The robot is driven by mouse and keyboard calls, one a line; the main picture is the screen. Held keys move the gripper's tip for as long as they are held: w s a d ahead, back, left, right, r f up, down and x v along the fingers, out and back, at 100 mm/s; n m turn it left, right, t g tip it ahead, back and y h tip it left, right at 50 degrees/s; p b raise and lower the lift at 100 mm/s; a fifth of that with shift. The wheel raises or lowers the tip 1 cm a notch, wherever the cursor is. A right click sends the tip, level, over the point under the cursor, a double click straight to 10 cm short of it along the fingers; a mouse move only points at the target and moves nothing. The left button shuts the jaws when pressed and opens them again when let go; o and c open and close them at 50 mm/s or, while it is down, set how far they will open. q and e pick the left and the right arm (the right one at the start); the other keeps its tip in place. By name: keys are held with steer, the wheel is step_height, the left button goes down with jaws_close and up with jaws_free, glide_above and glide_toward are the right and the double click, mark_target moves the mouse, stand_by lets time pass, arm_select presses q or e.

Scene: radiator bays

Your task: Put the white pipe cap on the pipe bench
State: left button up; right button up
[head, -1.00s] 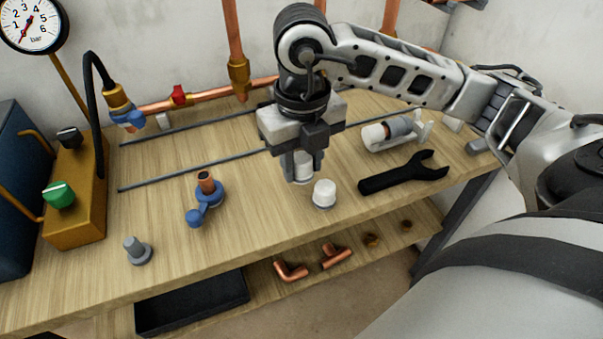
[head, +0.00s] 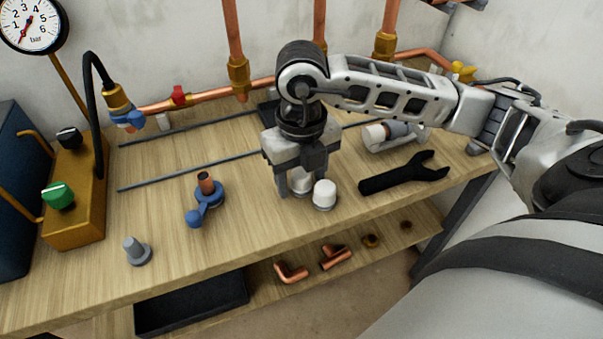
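The white pipe cap (head: 300,183) is upright at the top of the wooden pipe bench (head: 245,215), low between the fingers of my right gripper (head: 301,177). The fingers look spread, with the left finger standing a little off the cap; the right finger partly hides it. The cap appears to rest on the bench, though its base is partly hidden. A second white cap (head: 324,195) stands upright just to the right, very close to the right finger. My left gripper is not in view.
A black wrench (head: 403,174) and a white holder with a grey cylinder (head: 395,132) are to the right. A blue valve piece (head: 205,196) and a grey fitting (head: 137,251) are to the left. Bench between valve and gripper is clear.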

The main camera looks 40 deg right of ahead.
mark_target(301, 174)
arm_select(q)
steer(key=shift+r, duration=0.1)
arm_select(e)
steer(key=shift+r, duration=0.65)
arm_select(q)
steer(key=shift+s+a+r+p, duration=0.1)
steer(key=shift+p, duration=0.65)
arm_select(e)
step_height(301, 174, up, 11)
